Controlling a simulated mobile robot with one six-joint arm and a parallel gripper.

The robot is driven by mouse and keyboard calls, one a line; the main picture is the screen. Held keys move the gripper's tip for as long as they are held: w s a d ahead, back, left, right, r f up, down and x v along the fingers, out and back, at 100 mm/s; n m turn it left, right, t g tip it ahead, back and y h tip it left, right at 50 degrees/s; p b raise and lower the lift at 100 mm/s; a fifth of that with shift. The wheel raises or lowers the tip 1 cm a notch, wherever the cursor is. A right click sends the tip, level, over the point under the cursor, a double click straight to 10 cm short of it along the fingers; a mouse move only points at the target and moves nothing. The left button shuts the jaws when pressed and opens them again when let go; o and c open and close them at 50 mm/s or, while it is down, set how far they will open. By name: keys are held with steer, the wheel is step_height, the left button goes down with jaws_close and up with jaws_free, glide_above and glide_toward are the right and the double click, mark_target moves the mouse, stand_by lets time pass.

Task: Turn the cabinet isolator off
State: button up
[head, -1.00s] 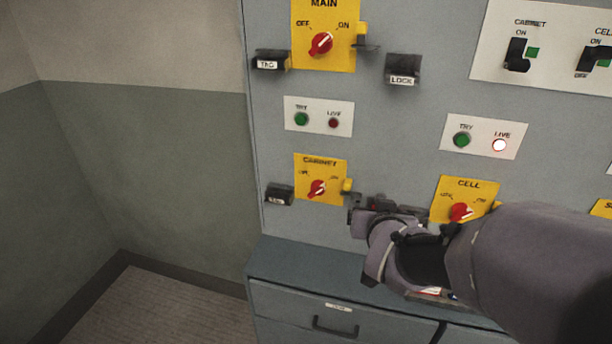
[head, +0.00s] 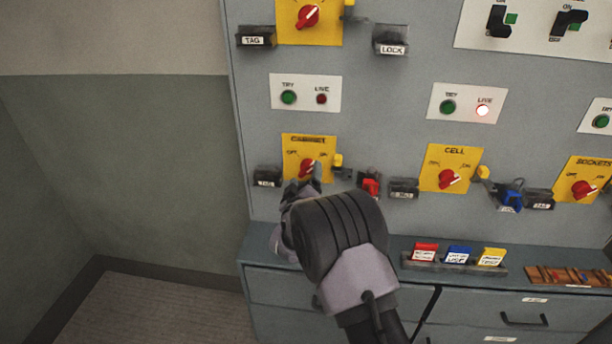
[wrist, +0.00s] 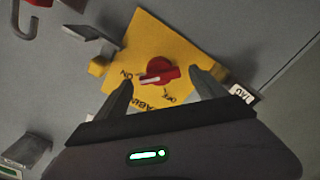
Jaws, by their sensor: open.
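The cabinet isolator is a yellow plate (head: 292,146) with a red rotary knob (head: 307,168), low on the left of the grey panel. In the wrist view its knob (wrist: 158,72) is upside down, and its white mark points toward ON. My gripper (wrist: 160,84) is open, with one finger on each side of the knob. I cannot tell whether the fingers touch it. In the head view my gripper (head: 310,184) is in front of the plate's lower part and hides some of it. A yellow tab (head: 338,160) sticks out at the plate's right edge.
A tag holder (head: 266,177) is left of the plate, and a red padlock (head: 370,185) hangs to its right. The cell isolator (head: 451,160) is further right. Above, the cabinet LIVE lamp (head: 322,99) is dark; another LIVE lamp (head: 483,110) glows. Labelled blocks stand on the ledge.

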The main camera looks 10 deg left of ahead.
steer(key=shift+w, duration=1.35)
steer(key=shift+c, duration=0.4)
steer(key=c, duration=1.3)
